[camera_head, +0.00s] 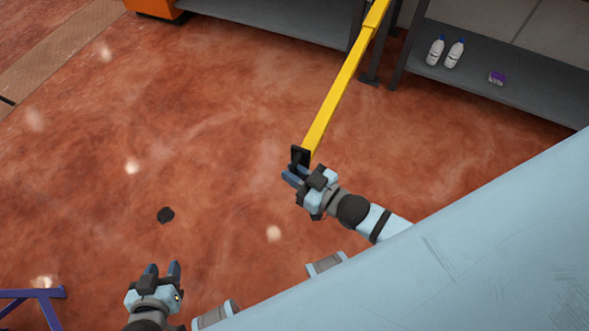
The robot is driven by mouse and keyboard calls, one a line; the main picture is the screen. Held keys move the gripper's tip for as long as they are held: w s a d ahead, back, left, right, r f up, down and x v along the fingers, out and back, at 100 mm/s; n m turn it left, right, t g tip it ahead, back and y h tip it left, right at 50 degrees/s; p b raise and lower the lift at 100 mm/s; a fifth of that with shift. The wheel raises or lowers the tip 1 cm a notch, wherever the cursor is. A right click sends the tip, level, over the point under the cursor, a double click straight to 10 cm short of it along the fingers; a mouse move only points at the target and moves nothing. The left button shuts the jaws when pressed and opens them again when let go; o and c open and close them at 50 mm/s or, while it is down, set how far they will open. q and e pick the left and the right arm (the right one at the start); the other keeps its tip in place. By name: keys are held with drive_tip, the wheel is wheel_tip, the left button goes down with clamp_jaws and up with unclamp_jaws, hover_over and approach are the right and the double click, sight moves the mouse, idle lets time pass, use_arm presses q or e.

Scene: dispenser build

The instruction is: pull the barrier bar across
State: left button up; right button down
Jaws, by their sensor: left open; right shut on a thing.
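The yellow barrier bar (340,92) runs from the top of the head view, between two dark shelf units, down toward the middle. Its near end carries a black end piece (300,156). My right gripper (291,176) is at that end piece and shut on it; the fingers partly hide the contact. My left gripper (162,268) is open and empty at the lower left, well away from the bar, above the floor.
Another shelf (275,18) stands left of the bar. A blue-purple frame (40,294) is at the lower left. The reddish floor between is mostly clear.

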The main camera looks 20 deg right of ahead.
idle(0.3)
drive_tip(key=c, duration=1.2)
unclamp_jaws()
drive_tip(key=shift+o, duration=0.2)
drive_tip(key=v, duration=1.3)
drive_tip(key=shift+s+d+p, duration=0.25)
drive_tip(key=shift+s+p, duration=0.05)
drive_tip(key=shift+p, duration=0.1)
